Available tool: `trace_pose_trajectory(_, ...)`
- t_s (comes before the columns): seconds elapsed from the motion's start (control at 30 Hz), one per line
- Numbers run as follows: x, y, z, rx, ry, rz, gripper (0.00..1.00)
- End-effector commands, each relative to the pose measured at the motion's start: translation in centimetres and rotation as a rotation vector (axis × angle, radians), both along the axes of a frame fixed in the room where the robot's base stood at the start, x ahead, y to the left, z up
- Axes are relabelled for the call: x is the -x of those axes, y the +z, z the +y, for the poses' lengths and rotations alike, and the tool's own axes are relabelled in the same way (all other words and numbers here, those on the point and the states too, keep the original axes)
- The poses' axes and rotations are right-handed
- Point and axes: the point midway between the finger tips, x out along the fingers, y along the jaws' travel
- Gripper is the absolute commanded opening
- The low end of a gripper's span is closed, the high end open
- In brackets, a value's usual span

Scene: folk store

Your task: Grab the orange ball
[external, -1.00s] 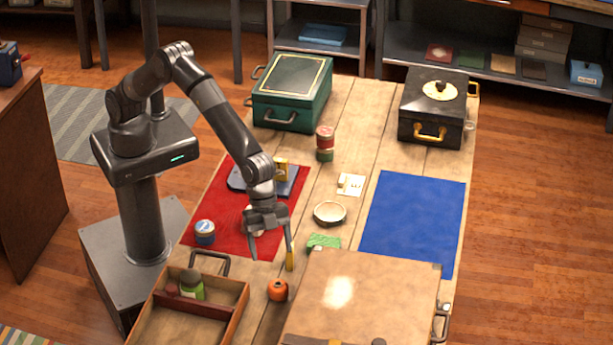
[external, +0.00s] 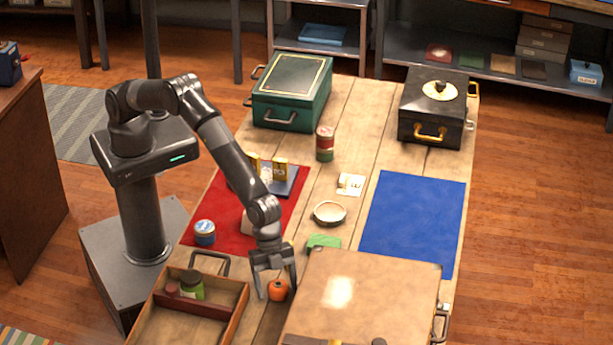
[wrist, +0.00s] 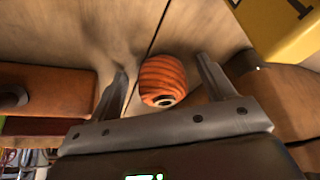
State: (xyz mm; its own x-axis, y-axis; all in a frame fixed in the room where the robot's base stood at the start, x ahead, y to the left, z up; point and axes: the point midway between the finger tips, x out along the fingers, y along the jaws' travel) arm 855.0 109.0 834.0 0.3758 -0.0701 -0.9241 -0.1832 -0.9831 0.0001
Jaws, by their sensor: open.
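The orange ball (external: 278,290) sits on the wooden table between the open wooden box and the large tan case. In the wrist view the orange ball (wrist: 163,81) shows ridges and a dark round hole, and it lies between my two fingers. My gripper (external: 276,293) is open and points down, with one finger on each side of the ball. In the wrist view my gripper (wrist: 161,76) shows a gap between each finger and the ball; it is not shut on it.
The open wooden box (external: 240,303) with a green jar (external: 192,286) stands close on the left. The large tan case (external: 365,290) is close on the right. A green item (external: 323,242) and a bowl (external: 330,213) lie behind. A yellow thing (wrist: 280,28) shows in the wrist view.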

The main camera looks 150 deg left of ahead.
Motion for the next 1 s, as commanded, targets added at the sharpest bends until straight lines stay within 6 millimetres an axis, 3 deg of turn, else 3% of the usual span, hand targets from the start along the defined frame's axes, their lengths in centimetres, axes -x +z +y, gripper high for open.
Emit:
trace_pose_trajectory(0.17, 0.00, 0.02, 0.01, 0.000, 0.000, 0.000, 0.75)
trace_pose_trajectory(0.73, 0.01, 0.04, 0.01, 0.000, 0.000, 0.000, 0.28)
trace_pose_trajectory(1.0, 0.00, 0.15, 0.02, 0.000, 0.000, -0.001, 0.27)
